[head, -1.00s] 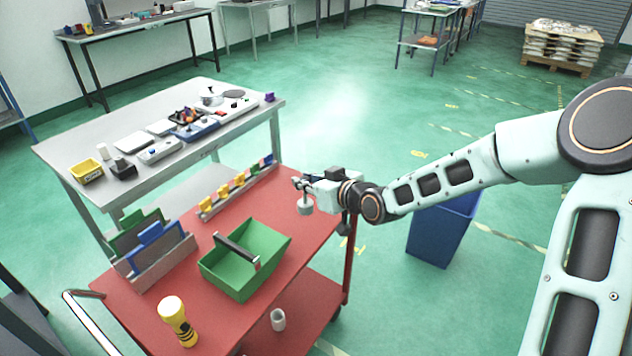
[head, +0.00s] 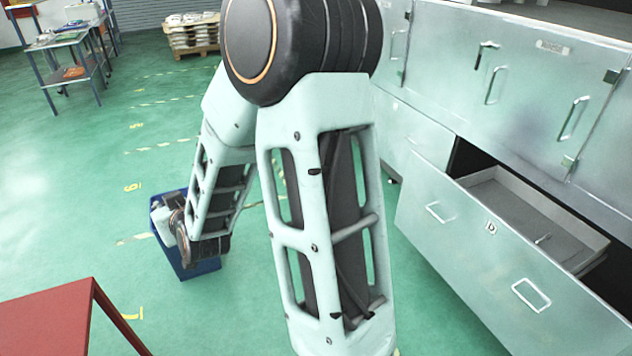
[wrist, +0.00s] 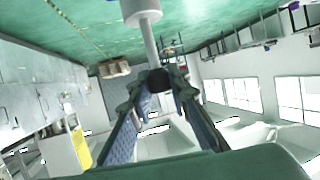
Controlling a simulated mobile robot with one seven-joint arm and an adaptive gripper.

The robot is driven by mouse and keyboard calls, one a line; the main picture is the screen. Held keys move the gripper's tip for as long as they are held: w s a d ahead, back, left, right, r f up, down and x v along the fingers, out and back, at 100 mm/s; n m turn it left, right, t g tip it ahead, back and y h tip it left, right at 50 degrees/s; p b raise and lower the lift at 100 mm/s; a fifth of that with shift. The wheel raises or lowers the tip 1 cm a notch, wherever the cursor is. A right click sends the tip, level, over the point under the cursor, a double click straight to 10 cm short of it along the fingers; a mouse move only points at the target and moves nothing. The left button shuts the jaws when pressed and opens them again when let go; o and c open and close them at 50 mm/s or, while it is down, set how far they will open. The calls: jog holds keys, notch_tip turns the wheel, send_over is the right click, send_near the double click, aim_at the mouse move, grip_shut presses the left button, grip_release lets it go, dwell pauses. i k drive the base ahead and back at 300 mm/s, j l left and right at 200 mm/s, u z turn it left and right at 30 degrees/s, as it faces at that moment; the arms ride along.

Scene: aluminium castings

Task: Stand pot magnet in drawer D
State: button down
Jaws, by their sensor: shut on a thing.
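The pot magnet (wrist: 141,12) is a pale grey round pot with a thin stem, at the top of the wrist view. My gripper (wrist: 158,82) is shut on its stem, with the pot beyond the fingertips. In the head view my gripper (head: 164,216) is at the left, partly behind my arm, in front of the blue bin; the magnet cannot be made out there. Drawer D (head: 462,243) is a pale metal drawer at the right, pulled open, with a D label on its front. A small thin item lies inside it. My gripper is well apart from the drawer.
The blue bin (head: 201,267) stands on the green floor beyond my arm. A corner of the red cart (head: 50,318) is at lower left. Closed metal cabinets (head: 530,85) stand above the drawer.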

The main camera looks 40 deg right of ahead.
aim_at(488, 203)
jog(key=l+z, duration=0.1)
jog(key=z, duration=0.9)
jog(key=i+l+z, duration=0.15)
jog(key=z, duration=0.3)
jog(key=i+l+z, duration=0.15)
jog(key=z, duration=0.3)
jog(key=i+l+z, duration=0.1)
jog(key=i+z, duration=0.65)
jog(key=i+j, duration=0.15)
jog(key=i, duration=0.5)
jog(key=i+j+z, duration=0.15)
jog(key=i, duration=0.5)
